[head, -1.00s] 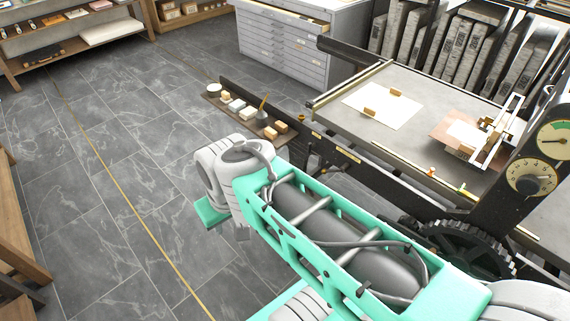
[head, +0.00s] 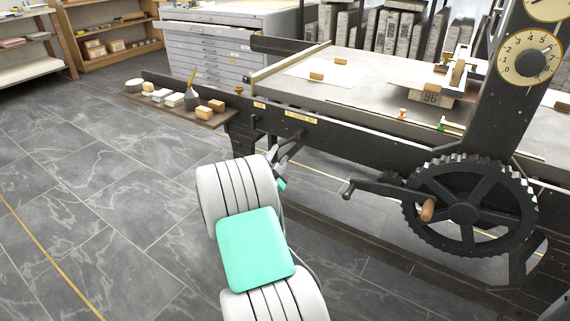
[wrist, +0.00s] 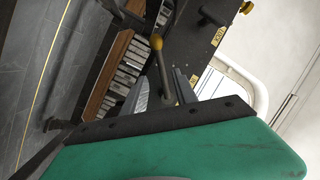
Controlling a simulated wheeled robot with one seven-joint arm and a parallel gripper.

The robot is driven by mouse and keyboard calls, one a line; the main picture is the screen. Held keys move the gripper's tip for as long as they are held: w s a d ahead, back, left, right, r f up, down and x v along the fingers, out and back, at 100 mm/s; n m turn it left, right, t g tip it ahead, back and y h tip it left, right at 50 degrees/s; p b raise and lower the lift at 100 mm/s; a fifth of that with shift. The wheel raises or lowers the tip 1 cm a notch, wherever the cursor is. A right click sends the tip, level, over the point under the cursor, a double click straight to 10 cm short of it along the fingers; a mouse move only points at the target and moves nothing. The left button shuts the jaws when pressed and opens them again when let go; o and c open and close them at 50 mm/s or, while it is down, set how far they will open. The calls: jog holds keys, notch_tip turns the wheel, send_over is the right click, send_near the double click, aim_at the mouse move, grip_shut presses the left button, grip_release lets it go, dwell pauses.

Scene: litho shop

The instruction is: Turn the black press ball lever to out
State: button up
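My gripper (wrist: 160,92) is open, with a grey finger on each side of the lower rod. I cannot tell whether either finger touches the rod. In the head view my gripper (head: 280,168) is beside the front of the black press (head: 340,137), partly hidden by my wrist. A dark lever-like piece (head: 291,149) shows just beyond it. The lever's ball is not clear there.
A side shelf (head: 205,117) with small blocks and a pot juts from the press's left end. To the right are a crank handle (head: 347,190), a large toothed wheel (head: 470,207) and a dial (head: 529,59). Open tiled floor (head: 90,180) lies to the left.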

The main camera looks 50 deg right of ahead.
aim_at(284, 144)
jog(key=b+x, duration=0.1)
jog(key=x, duration=0.7)
jog(key=shift+r, duration=0.15)
jog(key=shift+a, duration=0.1)
grip_shut()
dwell(1.0)
